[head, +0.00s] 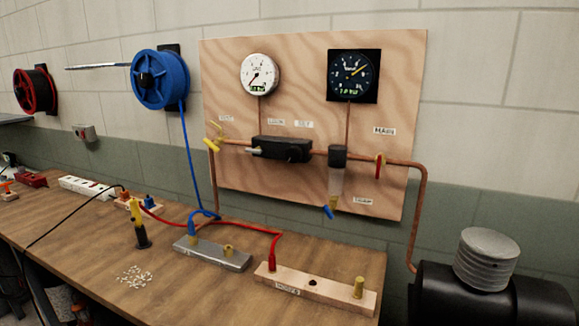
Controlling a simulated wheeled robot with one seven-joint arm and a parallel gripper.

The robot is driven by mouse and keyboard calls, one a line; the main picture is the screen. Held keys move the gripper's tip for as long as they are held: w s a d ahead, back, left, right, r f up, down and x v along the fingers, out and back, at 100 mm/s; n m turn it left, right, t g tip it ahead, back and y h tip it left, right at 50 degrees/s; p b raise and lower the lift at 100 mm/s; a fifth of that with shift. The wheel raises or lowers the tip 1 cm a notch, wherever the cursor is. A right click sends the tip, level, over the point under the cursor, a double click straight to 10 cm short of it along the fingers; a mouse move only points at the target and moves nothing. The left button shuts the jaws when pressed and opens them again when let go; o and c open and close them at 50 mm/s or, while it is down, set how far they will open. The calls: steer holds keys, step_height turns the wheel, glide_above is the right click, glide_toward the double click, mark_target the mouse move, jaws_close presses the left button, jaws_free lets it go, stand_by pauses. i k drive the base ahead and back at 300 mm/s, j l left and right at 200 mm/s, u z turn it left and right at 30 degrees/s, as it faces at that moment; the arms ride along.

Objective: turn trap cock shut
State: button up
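The trap (338,170) hangs from the copper pipe on the plywood board, with a dark head and a pale translucent bowl. At its bottom is a small brass-coloured cock (334,201) with a blue lever (328,212). A label (362,200) that seems to read TRAP is to the right of the cock. My gripper is not in view.
Two gauges hang above. The bench (185,285) below holds a grey manifold (211,253), a wooden block (315,290) and hoses. A black tank (450,302) stands right.

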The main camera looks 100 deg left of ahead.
mark_target(327, 209)
steer(key=u, duration=2.25)
